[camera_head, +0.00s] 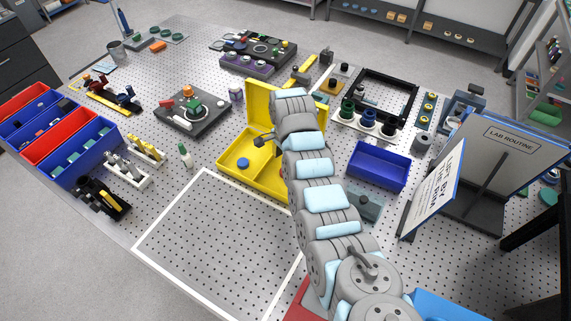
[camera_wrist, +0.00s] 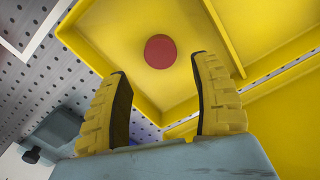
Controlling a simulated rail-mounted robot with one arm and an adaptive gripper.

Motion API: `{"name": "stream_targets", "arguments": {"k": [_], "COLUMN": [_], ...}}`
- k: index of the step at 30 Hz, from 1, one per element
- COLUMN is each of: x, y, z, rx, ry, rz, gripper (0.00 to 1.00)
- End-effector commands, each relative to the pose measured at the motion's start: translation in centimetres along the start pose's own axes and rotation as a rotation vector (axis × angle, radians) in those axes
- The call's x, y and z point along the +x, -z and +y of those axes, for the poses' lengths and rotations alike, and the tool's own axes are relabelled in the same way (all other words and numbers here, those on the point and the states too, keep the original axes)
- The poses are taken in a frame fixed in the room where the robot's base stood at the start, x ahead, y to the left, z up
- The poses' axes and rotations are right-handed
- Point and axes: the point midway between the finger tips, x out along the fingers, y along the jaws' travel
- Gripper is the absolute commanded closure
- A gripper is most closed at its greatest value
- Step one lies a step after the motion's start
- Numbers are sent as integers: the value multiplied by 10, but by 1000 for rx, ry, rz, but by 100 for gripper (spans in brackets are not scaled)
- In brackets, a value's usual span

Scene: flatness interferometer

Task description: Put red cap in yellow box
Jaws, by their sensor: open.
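The yellow box (camera_head: 232,173) stands open mid-table in the head view, its lid raised at the back. A blue cap (camera_head: 243,163) lies in it. In the wrist view, a round red cap (camera_wrist: 160,51) lies on the yellow floor of one compartment of the box (camera_wrist: 112,62), beside a divider wall. I cannot pick out the red cap in the head view, where my arm covers part of the box. My gripper (camera_wrist: 160,66) is open, its two yellow-padded fingers apart with nothing held between them. The red cap shows beyond the fingertips. In the head view my gripper (camera_head: 263,139) is above the box.
A blue bin (camera_head: 378,168) stands right of my arm. Red and blue bins (camera_head: 55,145) line the left edge. A small white bottle (camera_head: 186,155) stands left of the box. A white-outlined area (camera_head: 215,245) in front is clear. A sign stand (camera_head: 485,180) stands at right.

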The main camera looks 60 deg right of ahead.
Motion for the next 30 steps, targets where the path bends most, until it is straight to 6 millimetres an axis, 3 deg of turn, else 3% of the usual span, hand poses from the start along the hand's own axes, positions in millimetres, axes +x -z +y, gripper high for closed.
{"name": "stream_targets", "arguments": {"k": [13, 30], "x": [-55, -60], "y": [0, 0], "z": [-1, 0], "rx": [0, 0], "ry": [2, 1], "rz": [2, 1], "gripper": [37, 37]}}
